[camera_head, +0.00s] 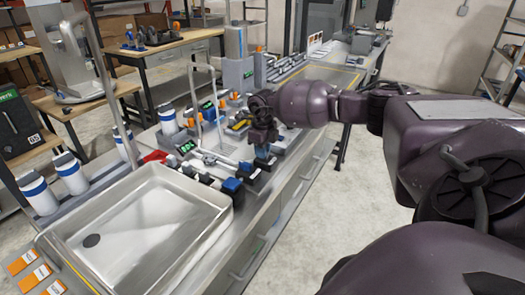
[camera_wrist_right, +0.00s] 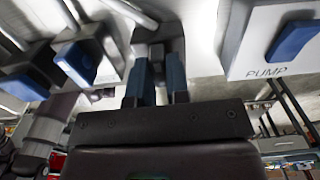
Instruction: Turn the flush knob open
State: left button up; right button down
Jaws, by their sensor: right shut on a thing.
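My right gripper (camera_head: 262,148) reaches down to the front row of valve knobs on the bench. In the right wrist view its two fingers (camera_wrist_right: 160,80) are close together, shut on a knob that I take for the flush knob. The fingers hide most of it, and no label for it can be read, so its turn angle cannot be told. A blue knob on a white block marked PUMP (camera_wrist_right: 291,42) is to the right of the fingers. Another blue knob (camera_wrist_right: 80,62) is to the left, apart from them. My left gripper is not in view.
A wide steel basin (camera_head: 150,225) fills the near end of the bench. Blue-and-white bottles (camera_head: 70,173) stand behind it at the left. A tall bent metal pipe (camera_head: 193,100) rises behind the knobs. The floor (camera_head: 370,190) right of the bench is clear.

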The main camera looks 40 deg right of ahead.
jog(key=c, duration=1.1)
grip_release()
jog(key=shift+r, duration=0.6)
notch_tip(320, 180, up, 10)
jog(key=shift+f, duration=0.15)
jog(key=shift+s+f, duration=0.1)
